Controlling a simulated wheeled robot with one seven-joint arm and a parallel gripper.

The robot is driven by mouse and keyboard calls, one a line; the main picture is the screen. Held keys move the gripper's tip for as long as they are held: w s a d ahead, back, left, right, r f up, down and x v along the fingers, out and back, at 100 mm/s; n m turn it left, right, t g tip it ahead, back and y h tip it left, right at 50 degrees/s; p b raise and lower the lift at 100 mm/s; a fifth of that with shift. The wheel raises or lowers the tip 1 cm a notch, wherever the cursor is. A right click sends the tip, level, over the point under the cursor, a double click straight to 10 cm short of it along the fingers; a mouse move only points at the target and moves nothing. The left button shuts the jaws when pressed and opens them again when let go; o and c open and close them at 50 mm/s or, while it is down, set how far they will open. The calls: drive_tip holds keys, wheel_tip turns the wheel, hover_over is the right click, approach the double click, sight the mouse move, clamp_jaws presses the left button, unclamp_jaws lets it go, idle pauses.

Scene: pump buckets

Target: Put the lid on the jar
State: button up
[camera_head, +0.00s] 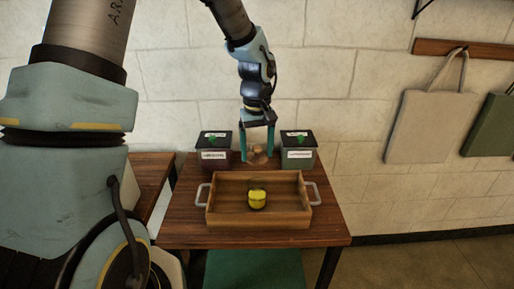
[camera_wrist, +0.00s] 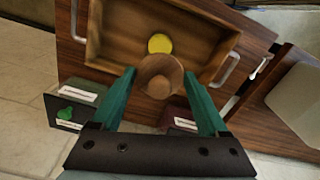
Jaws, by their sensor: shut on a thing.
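My gripper (camera_head: 256,159) is above the back of the table, between two dark-lidded boxes, with its fingers pointing down. It is shut on a round brown wooden lid (camera_wrist: 161,82), which has a knob and sits between the fingertips in the wrist view. In the head view the lid (camera_head: 259,154) is partly covered by the fingers. The jar (camera_head: 257,199) looks like clear glass with yellow contents and stands upright in the wooden tray. In the wrist view the yellow of the jar (camera_wrist: 160,43) shows just beyond the lid. The lid and jar are apart.
The wooden tray (camera_head: 224,210) has raised walls and metal side handles, and is otherwise empty. A left box (camera_head: 213,157) and a right box (camera_head: 298,157) flank my gripper closely. The table (camera_head: 185,228) has bare wood around the tray. Bags hang on the right wall.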

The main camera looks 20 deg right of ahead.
wheel_tip(320, 180, down, 6)
drive_tip(key=b, duration=0.4)
drive_tip(key=shift+s, duration=0.25)
idle(1.2)
drive_tip(key=shift+f, duration=0.15)
idle(1.0)
drive_tip(key=o, duration=1.2)
